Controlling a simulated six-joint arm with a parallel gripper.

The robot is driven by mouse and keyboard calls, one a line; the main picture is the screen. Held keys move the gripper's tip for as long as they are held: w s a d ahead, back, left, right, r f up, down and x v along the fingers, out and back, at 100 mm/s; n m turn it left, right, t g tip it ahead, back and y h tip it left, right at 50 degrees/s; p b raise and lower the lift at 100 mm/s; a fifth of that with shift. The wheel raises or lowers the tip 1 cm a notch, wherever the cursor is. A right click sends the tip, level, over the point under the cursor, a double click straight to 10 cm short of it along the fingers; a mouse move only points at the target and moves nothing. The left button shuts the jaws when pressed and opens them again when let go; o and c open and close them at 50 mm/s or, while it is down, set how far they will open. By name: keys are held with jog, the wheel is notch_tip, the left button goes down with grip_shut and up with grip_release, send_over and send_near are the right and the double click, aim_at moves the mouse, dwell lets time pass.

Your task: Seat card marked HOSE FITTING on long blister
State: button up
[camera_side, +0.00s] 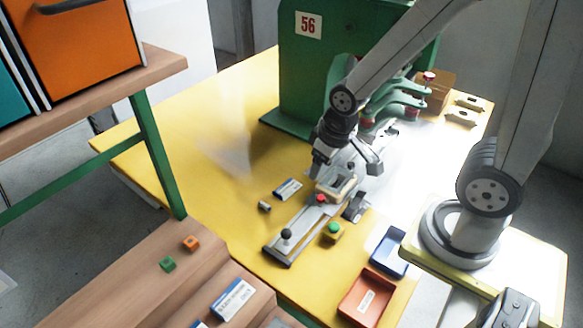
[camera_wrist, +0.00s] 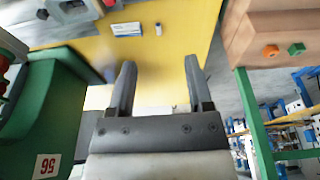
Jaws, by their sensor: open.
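My gripper (camera_side: 347,165) is open and empty, above the far end of the metal fixture in front of the green press. Its two spread fingers (camera_wrist: 161,60) show over yellow table in the wrist view. A small blue-and-white card (camera_side: 288,189) lies on the table left of the fixture; it also shows in the wrist view (camera_wrist: 127,29), beyond the fingertips. Another blue-and-white card (camera_side: 233,298) lies on the wooden steps. The print on both is too small to read. A pale piece (camera_side: 336,188) sits on the fixture beneath my gripper; I cannot tell whether it is the long blister.
The green press (camera_side: 305,75) marked 56 stands behind. The fixture slide (camera_side: 277,246) has black and red knobs. A small cylinder (camera_side: 264,206) lies near the card. Red (camera_side: 352,300) and blue (camera_side: 386,262) trays stand at the front right. The table's left side is clear.

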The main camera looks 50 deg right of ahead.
jog(key=c, duration=0.5)
jog(key=shift+w+d+f, duration=0.1)
jog(key=shift+w, duration=0.35)
jog(key=shift+c, duration=0.5)
jog(key=g, duration=0.3)
send_over(277, 193)
jog(key=shift+m, duration=0.4)
notch_tip(277, 193, down, 19)
jog(key=shift+f, duration=0.1)
